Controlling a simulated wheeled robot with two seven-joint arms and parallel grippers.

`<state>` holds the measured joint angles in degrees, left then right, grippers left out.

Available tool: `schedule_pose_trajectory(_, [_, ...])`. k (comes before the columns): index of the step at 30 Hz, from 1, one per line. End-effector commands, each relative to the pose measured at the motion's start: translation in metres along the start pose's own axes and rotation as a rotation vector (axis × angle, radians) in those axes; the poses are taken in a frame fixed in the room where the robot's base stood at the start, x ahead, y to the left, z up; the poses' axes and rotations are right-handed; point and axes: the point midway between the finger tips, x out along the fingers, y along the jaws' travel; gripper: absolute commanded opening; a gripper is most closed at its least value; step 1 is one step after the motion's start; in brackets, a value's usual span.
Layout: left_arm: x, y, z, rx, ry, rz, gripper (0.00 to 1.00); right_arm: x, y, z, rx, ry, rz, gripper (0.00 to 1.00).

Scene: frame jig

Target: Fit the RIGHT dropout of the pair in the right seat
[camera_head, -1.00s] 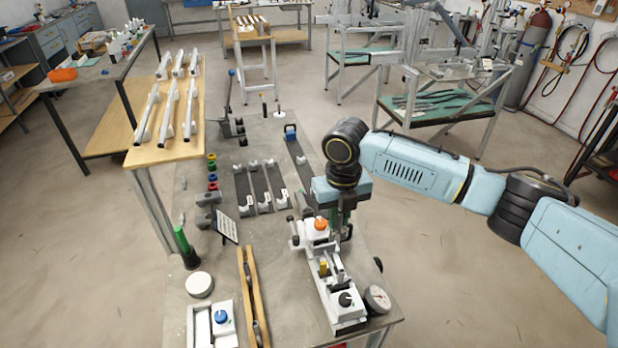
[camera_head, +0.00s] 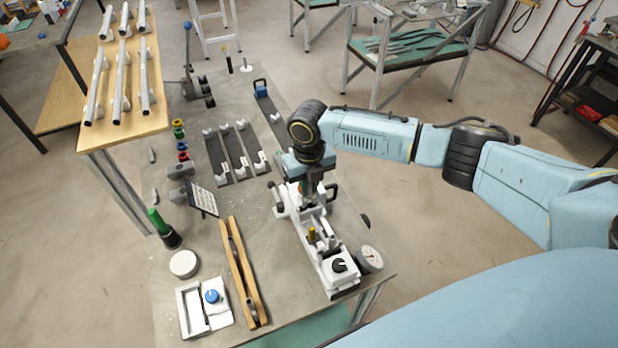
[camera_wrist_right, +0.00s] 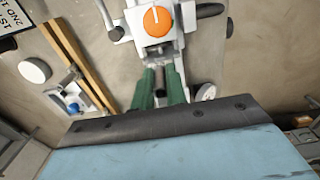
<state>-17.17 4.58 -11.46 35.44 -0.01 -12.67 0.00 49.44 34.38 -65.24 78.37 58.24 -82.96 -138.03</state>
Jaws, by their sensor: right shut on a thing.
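The white frame jig (camera_head: 327,262) stands along the right side of the grey table. My right gripper (camera_head: 312,195) points down over its far part. In the right wrist view, my green fingers (camera_wrist_right: 161,85) are shut on a small grey metal piece, the dropout (camera_wrist_right: 158,74), mostly hidden between them. The jig's orange knob (camera_wrist_right: 157,20) is just beyond the fingertips. The fingers and jig hide the right seat, so I cannot tell whether the dropout touches it. My left gripper is not in view.
A dial gauge (camera_head: 370,258) sits beside the jig's near end. Dark strips (camera_head: 237,152) lie farther back.

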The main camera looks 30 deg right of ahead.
Motion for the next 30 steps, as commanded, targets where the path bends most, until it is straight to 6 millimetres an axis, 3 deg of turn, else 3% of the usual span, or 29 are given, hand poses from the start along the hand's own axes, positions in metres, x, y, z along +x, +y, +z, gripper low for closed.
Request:
schedule_pose_trajectory(4, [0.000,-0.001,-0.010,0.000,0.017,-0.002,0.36,0.013,0.000,0.000,0.000,0.001,-0.001,0.00])
schedule_pose_trajectory(15, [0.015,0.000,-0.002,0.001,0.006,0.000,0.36,0.039,0.000,0.000,-0.001,0.000,-0.001,0.00])
schedule_pose_trajectory(30, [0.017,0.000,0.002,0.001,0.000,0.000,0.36,0.043,0.000,0.000,0.000,-0.001,0.000,0.00])
